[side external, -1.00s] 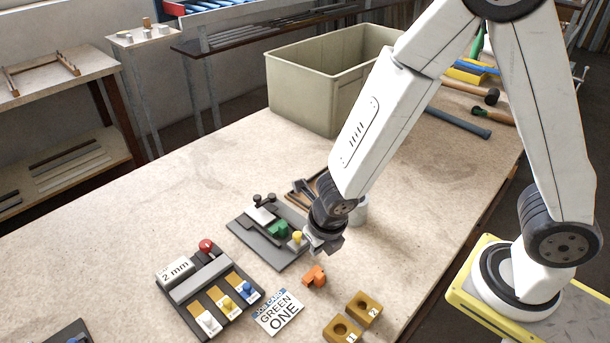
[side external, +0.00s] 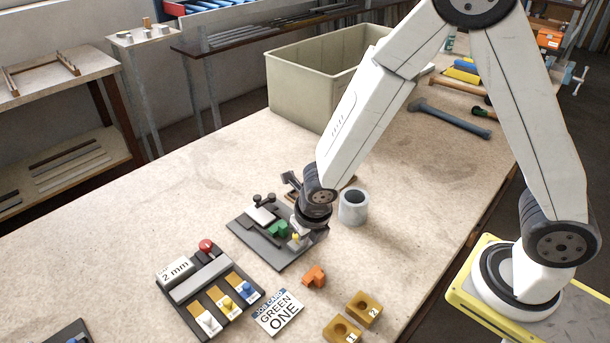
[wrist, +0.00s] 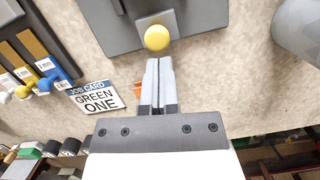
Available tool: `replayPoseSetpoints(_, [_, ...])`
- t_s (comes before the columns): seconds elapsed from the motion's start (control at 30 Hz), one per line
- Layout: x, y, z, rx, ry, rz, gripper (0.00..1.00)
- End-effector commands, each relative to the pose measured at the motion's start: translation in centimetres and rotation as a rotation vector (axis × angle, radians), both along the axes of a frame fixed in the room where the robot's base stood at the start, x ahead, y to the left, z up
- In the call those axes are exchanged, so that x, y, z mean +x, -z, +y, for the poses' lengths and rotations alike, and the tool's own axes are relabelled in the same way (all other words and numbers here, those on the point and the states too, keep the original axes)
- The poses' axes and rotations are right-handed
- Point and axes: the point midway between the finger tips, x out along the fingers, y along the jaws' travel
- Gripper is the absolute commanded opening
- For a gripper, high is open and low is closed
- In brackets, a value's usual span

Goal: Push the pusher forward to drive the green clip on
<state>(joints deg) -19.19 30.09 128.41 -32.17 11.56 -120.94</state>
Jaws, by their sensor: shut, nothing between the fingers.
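The green clip (side external: 279,230) sits on the dark grey fixture (side external: 262,247) on the bench. The pusher's yellow knob (side external: 296,238) is just right of the clip, on a pale block partly hidden by my gripper. In the wrist view the yellow knob (wrist: 157,38) is straight ahead of my fingertips. My gripper (wrist: 158,62) is shut and empty, its fingertips close behind the knob. I cannot tell whether they touch it. The clip is not visible in the wrist view.
An orange piece (side external: 314,277) lies near the fixture. A job card (side external: 278,312) reads "GREEN ONE". A panel with coloured knobs (side external: 196,283) stands left, two yellow blocks (side external: 362,309) front right. A grey roll (side external: 353,207) and a large bin (side external: 300,100) stand behind.

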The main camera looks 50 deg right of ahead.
Motion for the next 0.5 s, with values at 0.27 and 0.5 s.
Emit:
replayPoseSetpoints(0.27, [2.4, 0.0, 0.0, -0.001, 0.003, -0.002, 0.0])
replayPoseSetpoints(0.5, [3.2, 0.0, 0.0, 0.0, 0.0, -0.001, 0.0])
